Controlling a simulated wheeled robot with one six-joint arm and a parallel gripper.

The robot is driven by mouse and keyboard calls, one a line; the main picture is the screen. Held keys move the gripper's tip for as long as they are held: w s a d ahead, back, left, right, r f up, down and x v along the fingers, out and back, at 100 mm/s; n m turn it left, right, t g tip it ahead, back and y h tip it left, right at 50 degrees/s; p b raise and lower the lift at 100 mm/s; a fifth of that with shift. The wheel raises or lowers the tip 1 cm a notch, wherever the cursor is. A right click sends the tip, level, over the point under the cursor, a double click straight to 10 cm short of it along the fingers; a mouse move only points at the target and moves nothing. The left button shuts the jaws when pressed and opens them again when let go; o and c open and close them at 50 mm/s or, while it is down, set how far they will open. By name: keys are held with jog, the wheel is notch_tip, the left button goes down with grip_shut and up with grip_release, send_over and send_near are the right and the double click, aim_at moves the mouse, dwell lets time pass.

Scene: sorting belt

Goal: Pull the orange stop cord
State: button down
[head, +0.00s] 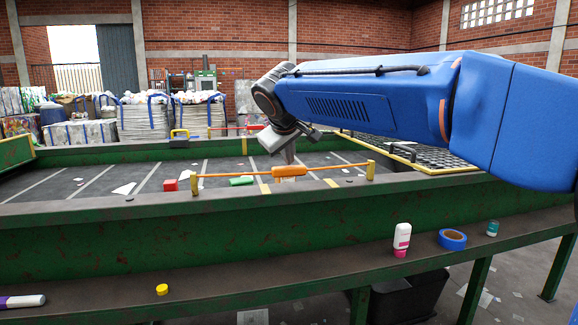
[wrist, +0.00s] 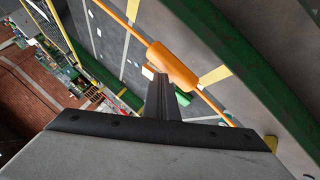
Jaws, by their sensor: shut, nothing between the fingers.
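The orange stop cord (head: 230,174) runs between two yellow posts on the near edge of the green sorting belt. It has a thick orange handle (head: 290,171) near its middle. In the wrist view the handle (wrist: 172,65) lies just beyond my fingertips, with the cord running diagonally to both sides. My gripper (head: 289,158) is shut and empty, just above and behind the handle in the head view. In the wrist view its fingers (wrist: 160,84) point at the handle. I cannot tell whether they touch it.
The belt holds a red block (head: 170,185), a green piece (head: 241,181) and white scraps. On the front ledge are a yellow cap (head: 162,289), a white-and-pink bottle (head: 402,238), blue tape (head: 452,239) and a teal item (head: 492,228). A second red cord (head: 228,128) spans the far side.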

aim_at(290, 168)
jog(key=shift+r, duration=0.9)
jog(key=shift+r, duration=0.1)
notch_tip(290, 168, up, 5)
jog(key=shift+f, duration=0.1)
jog(key=shift+d, duration=0.1)
dwell(0.6)
jog(key=s+d+f+m+g, duration=0.1)
jog(key=s+d+f+m, duration=0.1)
jog(key=s+d+f, duration=0.8)
jog(key=s+d+f+m+g, duration=0.2)
jog(key=s+d+f, duration=0.35)
jog(key=d, duration=0.85)
jog(key=s+d+f+m, duration=0.2)
jog(key=s+d+f, duration=0.2)
jog(key=s+f, duration=0.6)
jog(key=s+d+f+m+g, duration=0.1)
jog(key=s+d+f, duration=0.3)
jog(key=s+f, duration=0.5)
jog(key=s+m, duration=0.1)
jog(key=s, duration=0.3)
jog(key=shift+d+f+m, duration=0.15)
jog(key=shift+f+m, duration=0.15)
jog(key=shift+f, duration=0.1)
